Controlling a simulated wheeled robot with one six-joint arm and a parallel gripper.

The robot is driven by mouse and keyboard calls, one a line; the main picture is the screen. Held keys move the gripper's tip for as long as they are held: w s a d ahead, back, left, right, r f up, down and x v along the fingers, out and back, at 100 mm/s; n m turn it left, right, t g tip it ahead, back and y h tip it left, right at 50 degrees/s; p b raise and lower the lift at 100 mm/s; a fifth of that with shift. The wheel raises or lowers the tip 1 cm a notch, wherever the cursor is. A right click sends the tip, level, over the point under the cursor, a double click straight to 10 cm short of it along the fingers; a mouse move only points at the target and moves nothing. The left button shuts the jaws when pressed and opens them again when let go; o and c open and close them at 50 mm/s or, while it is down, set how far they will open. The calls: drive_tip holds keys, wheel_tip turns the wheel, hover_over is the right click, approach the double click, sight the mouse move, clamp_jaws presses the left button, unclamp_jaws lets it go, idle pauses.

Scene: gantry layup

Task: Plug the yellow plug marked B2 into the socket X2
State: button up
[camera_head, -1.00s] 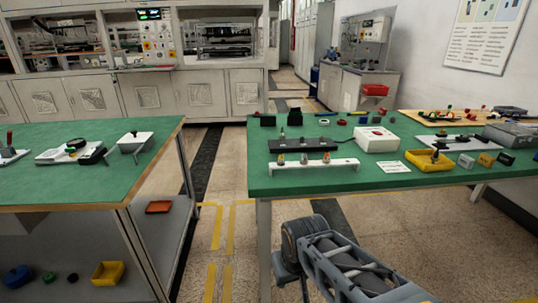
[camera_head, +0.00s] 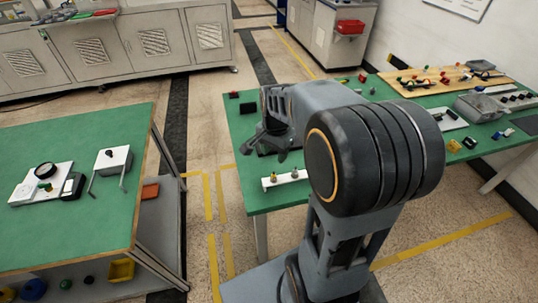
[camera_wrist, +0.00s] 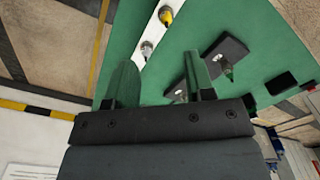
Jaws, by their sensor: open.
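The yellow plug (camera_head: 274,176) stands upright in a white rack (camera_head: 284,181) at the near left of the right green table. It also shows in the wrist view (camera_wrist: 165,16); its marking is too small to read. A grey-white plug (camera_head: 294,173) stands beside it, also in the wrist view (camera_wrist: 147,48). A dark block (camera_wrist: 233,47) with a connector on it (camera_wrist: 228,72) lies right of the rack in the wrist view; I cannot read any X2 label. My gripper (camera_head: 268,146) is open and empty above the table near the rack. Its fingers (camera_wrist: 161,84) frame the wrist view.
My arm hides the middle of the right table. A wooden board (camera_head: 442,82) and a grey box (camera_head: 482,106) stand at its far right. A left green table (camera_head: 100,215) holds a white stand (camera_head: 113,158). An aisle lies between the tables.

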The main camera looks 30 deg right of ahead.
sight(274, 173)
drive_tip(key=shift+m, duration=0.3)
drive_tip(key=f, duration=0.4)
drive_tip(key=w+f, duration=0.1)
drive_tip(key=f, duration=0.3)
drive_tip(key=f+p, duration=0.1)
drive_tip(key=f, duration=0.3)
drive_tip(key=shift+w+d+f, duration=0.2)
drive_tip(key=shift+d+f, duration=0.05)
drive_tip(key=shift+d, duration=0.05)
drive_tip(key=shift+c, duration=0.4)
clamp_jaws()
